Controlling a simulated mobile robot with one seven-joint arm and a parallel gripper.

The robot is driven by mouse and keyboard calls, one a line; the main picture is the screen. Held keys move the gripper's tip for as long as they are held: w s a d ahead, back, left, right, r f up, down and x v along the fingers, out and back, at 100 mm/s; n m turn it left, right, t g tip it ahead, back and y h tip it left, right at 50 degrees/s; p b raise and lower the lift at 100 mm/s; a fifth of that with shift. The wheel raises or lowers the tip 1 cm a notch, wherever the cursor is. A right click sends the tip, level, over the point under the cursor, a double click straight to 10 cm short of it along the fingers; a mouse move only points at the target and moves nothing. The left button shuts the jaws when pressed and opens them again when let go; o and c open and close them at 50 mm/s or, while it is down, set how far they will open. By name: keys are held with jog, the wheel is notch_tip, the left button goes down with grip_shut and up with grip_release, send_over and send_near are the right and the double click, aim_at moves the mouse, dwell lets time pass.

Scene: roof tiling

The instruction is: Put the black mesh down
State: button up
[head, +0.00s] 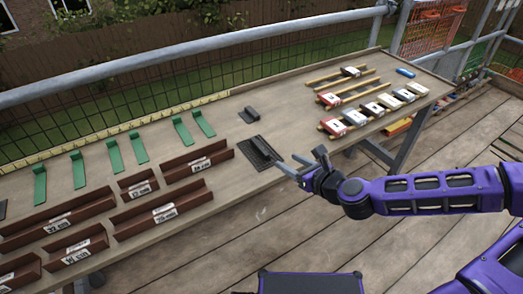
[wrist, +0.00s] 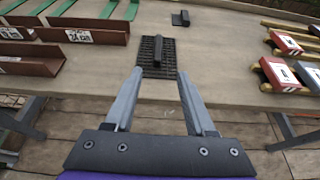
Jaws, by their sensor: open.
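The black mesh (head: 254,150) lies flat on the table near its front edge, and it also shows in the wrist view (wrist: 149,56). My gripper (head: 293,170) is open at the front edge of the table, on the near side of the mesh. In the wrist view my two fingers (wrist: 155,80) are spread wide, with the mesh just beyond their tips and nothing between them. I cannot tell whether a fingertip touches the mesh.
A second small dark piece (head: 251,113) lies behind the mesh. Brown labelled trays (head: 199,164) and green brackets (head: 181,131) are on the left. Labelled blocks (head: 373,109) and wooden battens (head: 349,89) lie on the right, with a blue object (head: 405,72). Bare tabletop surrounds the mesh.

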jog(key=b, duration=0.2)
send_near(261, 147)
jog(key=x, duration=0.5)
jog(key=shift+f, duration=0.15)
jog(key=shift+x, duration=2.9)
grip_shut()
